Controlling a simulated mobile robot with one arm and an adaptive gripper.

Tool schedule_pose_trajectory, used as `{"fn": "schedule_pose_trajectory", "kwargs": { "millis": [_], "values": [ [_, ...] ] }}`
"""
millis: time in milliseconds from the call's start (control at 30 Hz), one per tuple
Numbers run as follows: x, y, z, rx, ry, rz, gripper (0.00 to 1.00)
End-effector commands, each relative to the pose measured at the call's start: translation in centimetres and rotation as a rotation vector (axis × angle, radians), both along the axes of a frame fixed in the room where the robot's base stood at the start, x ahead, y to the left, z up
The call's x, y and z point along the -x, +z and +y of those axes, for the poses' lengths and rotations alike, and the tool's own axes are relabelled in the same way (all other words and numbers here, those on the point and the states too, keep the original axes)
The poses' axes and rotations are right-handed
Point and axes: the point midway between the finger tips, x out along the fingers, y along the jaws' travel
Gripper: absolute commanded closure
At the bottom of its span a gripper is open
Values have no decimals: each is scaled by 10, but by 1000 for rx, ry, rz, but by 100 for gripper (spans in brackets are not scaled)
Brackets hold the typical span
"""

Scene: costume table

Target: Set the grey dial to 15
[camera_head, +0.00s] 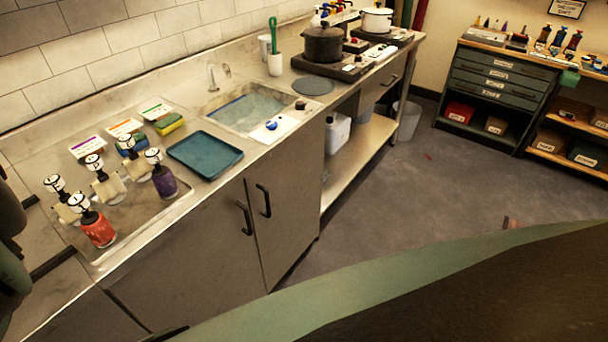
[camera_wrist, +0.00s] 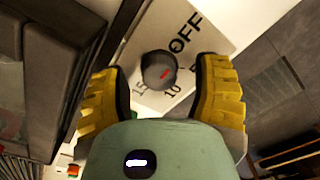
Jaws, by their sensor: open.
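In the wrist view a round dark grey dial (camera_wrist: 155,68) with a short red mark sits on a pale panel (camera_wrist: 207,48). The panel carries black print: OFF above right of the dial, 10 below right and 15 below left. The red mark lies on the dial's right side, toward the stretch between OFF and 10, and not at 15. My gripper (camera_wrist: 160,85) is open, its yellow-padded fingers on either side of the dial, apart from it. I cannot tell their depth. My gripper is not clearly visible in the head view, and I cannot identify this dial there.
A steel counter holds a sink (camera_head: 248,108), a blue tray (camera_head: 205,154), pump bottles including a red one (camera_head: 98,230), and a white control strip (camera_head: 284,120). A dark pot (camera_head: 323,45) stands on a hotplate behind. The floor (camera_head: 400,190) in the middle is clear.

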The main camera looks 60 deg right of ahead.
Motion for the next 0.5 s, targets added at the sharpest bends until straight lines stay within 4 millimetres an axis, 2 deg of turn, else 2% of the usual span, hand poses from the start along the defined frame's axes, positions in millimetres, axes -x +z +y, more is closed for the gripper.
{"fn": "schedule_pose_trajectory", "kwargs": {
  "millis": [333,367,500],
  "values": [
    [0,-2,0,1,1,-1,37],
    [0,-2,0,1,1,-1,34],
    [0,-2,0,1,0,-1,49]
  ]
}}
